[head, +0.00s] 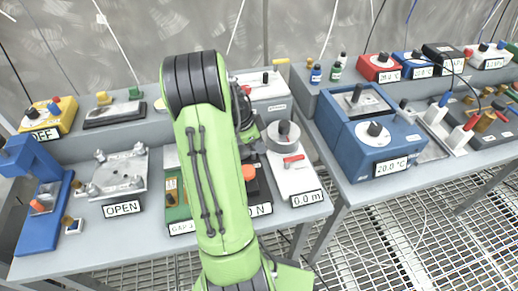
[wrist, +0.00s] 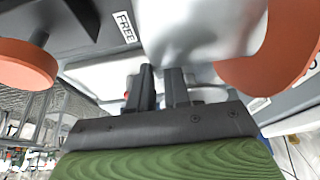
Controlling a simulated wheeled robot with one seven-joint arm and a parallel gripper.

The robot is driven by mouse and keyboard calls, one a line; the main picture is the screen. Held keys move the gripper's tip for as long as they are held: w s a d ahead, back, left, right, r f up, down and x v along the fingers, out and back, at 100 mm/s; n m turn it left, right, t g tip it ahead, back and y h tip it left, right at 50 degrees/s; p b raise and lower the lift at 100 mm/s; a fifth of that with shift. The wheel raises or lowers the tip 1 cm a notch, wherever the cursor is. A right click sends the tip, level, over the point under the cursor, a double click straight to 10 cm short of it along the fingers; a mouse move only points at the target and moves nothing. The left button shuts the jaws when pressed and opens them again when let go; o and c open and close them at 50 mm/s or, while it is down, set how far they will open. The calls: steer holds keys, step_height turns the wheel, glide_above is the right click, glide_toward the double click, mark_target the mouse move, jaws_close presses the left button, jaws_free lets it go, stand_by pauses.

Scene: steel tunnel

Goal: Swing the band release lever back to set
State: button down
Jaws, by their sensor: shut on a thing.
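In the wrist view my gripper (wrist: 163,80) has its two dark fingers close together with a narrow gap between them. They are shut on a slim part that I take to be the band release lever, though it hardly shows between the fingers. A label reading FREE (wrist: 124,27) is on the dark grey housing just beyond the fingertips. A shiny silver rounded part (wrist: 195,30) is close beside the fingertips, upper right. In the head view my green arm hides the gripper and the lever.
Reddish-orange round parts stand left (wrist: 25,65) and right in the wrist view, near the gripper. In the head view, a clamp plate labelled OPEN (head: 122,209), a white 0.0 m unit (head: 292,185) and a blue box (head: 350,140) crowd the benches. Grating floor lies in front.

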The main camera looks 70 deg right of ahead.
steer(key=c, duration=1.1)
jaws_free()
steer(key=p+v, duration=0.4)
steer(key=v, duration=1.1)
steer(key=shift+w+a+r, duration=0.15)
steer(key=shift+a+r, duration=0.05)
steer(key=shift+r, duration=0.15)
